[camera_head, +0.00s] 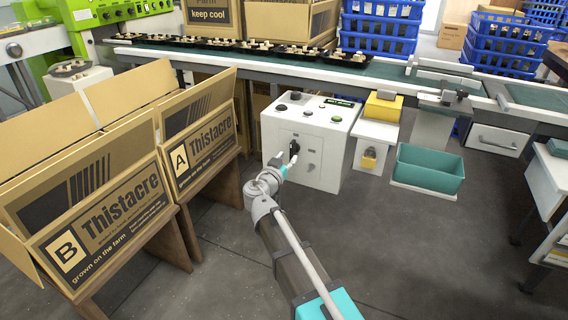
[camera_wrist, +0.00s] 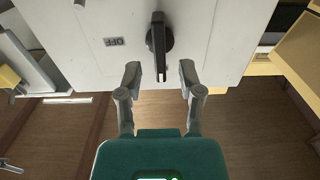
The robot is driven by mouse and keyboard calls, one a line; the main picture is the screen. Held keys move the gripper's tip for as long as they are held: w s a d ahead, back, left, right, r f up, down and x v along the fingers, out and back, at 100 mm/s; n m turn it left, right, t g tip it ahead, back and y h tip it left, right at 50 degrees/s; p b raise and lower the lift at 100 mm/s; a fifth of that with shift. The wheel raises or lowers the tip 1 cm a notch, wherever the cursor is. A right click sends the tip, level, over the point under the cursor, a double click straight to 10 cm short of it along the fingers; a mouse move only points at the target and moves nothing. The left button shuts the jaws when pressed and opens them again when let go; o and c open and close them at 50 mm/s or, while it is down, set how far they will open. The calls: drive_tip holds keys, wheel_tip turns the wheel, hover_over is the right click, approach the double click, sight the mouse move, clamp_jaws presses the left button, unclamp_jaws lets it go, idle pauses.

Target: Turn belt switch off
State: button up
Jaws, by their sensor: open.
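The belt switch is a black rotary handle (camera_wrist: 158,45) on the front of a white control box (camera_head: 330,125). In the wrist view an upside-down OFF label (camera_wrist: 114,42) is to the left of the handle, and the handle's long bar lies along the picture's vertical. My gripper (camera_wrist: 159,82) is open, with one finger on each side of the handle's end and a gap on both sides. In the head view my gripper (camera_head: 292,152) is at the box front and partly covers the switch.
Cardboard cartons A (camera_head: 198,150) and B (camera_head: 100,215) stand on wooden stands at left. The conveyor belt (camera_head: 235,48) with filled trays runs behind the box. The floor in front is clear.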

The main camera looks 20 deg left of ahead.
sight(291, 153)
drive_tip(key=shift+w+d, duration=0.15)
drive_tip(key=shift+w, duration=1.6)
clamp_jaws()
